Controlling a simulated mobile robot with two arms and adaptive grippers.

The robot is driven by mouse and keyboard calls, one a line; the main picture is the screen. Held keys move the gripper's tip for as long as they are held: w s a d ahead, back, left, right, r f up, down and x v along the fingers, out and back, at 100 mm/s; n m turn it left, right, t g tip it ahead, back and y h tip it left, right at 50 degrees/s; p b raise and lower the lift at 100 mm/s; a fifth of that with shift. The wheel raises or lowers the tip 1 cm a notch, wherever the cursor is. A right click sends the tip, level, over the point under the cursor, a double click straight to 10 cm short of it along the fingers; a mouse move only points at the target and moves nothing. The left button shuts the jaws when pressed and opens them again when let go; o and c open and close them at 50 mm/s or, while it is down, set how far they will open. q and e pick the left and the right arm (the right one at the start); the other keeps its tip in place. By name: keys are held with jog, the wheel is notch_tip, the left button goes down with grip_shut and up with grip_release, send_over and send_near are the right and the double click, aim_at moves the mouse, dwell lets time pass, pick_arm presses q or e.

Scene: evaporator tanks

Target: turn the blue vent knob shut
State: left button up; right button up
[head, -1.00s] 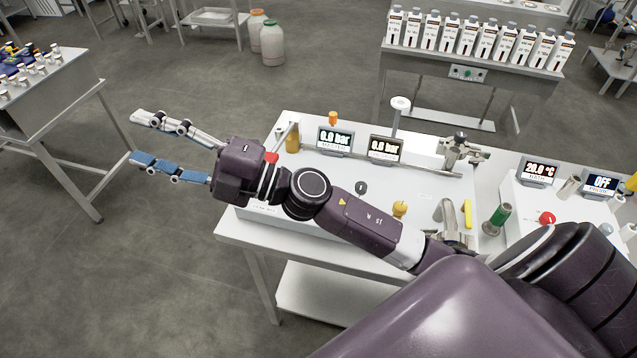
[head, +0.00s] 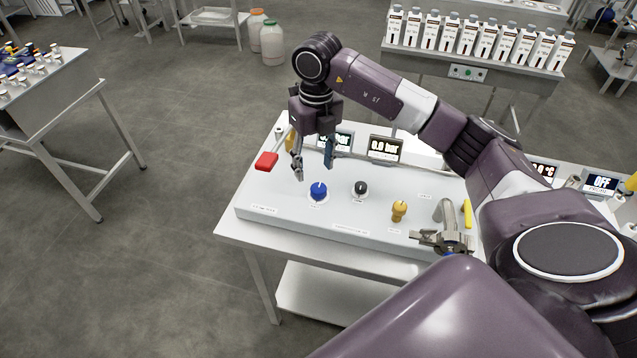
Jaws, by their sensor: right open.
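The blue vent knob (head: 318,190) stands on the front left part of the white panel (head: 280,200), with a white mark on its top. My right gripper (head: 314,170) points down just above and behind the knob in the head view. Its two fingers are apart, one on each side, and nothing is between them. The fingertips look clear of the knob.
A black knob (head: 360,189) and a yellow knob (head: 399,210) stand to the right of the blue one. A red block-shaped part (head: 266,161) is at the left. A pressure display (head: 385,148) and a metal pipe fitting (head: 447,235) are close by.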

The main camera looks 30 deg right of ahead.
aim_at(318, 187)
jog(key=shift+s+d, duration=0.1)
jog(key=shift+d, duration=0.45)
jog(key=shift+f+p, duration=0.25)
jog(key=shift+p, duration=0.05)
notch_tip(318, 187, down, 6)
jog(key=shift+f+p, duration=0.1)
jog(key=shift+p, duration=1.05)
jog(key=shift+f, duration=0.45)
jog(key=shift+c, duration=0.6)
jog(key=c, duration=1)
